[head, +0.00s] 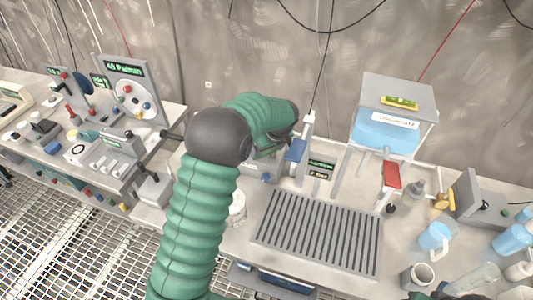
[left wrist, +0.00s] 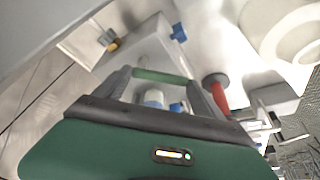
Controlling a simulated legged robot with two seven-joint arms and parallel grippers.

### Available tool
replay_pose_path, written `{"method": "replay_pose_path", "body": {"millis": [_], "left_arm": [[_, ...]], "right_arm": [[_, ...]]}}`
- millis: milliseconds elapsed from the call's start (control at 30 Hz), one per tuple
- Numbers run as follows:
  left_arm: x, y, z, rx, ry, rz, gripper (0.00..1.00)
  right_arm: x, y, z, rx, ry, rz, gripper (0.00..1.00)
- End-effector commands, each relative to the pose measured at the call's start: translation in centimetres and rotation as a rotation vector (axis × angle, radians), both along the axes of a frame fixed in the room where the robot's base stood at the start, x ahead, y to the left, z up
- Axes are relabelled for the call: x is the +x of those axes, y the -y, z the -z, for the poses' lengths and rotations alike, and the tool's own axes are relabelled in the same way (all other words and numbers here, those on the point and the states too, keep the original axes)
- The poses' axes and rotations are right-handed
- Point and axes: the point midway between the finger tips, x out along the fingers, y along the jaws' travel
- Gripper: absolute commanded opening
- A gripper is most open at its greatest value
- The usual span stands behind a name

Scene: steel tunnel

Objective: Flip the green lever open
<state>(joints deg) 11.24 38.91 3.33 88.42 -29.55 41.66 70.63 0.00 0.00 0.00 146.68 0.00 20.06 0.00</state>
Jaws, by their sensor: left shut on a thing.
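A green bar, which looks like the green lever (left wrist: 160,77), spans between the fingertips of my left gripper (left wrist: 159,82) in the left wrist view. The gripper's two grey fingers stand on either side of the bar and are shut on it. In the head view my green left arm reaches over the bench, and its bent links hide the gripper and the lever. How far the lever is turned cannot be told. My right gripper is not in view.
A blue handle (head: 296,151) stands right of my arm. A slotted grey tray (head: 318,232), a blue liquid tank (head: 388,128) and a red handle (head: 391,174) lie further right. Jugs and bottles crowd the bench's right end. A panel bench (head: 125,90) stands left.

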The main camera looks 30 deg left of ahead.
Motion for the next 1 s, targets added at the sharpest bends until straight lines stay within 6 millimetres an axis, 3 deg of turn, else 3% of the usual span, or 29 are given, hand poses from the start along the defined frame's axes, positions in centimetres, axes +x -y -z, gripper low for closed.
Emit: {"method": "replay_pose_path", "body": {"millis": [433, 1000], "left_arm": [[0.24, 0.79, -0.37, 0.002, 0.01, -0.243, 0.06], [0.26, 0.86, -0.42, 0.002, 0.01, -0.281, 0.06]], "right_arm": [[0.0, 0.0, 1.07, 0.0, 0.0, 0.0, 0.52], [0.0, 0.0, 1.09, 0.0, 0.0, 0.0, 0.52]]}}
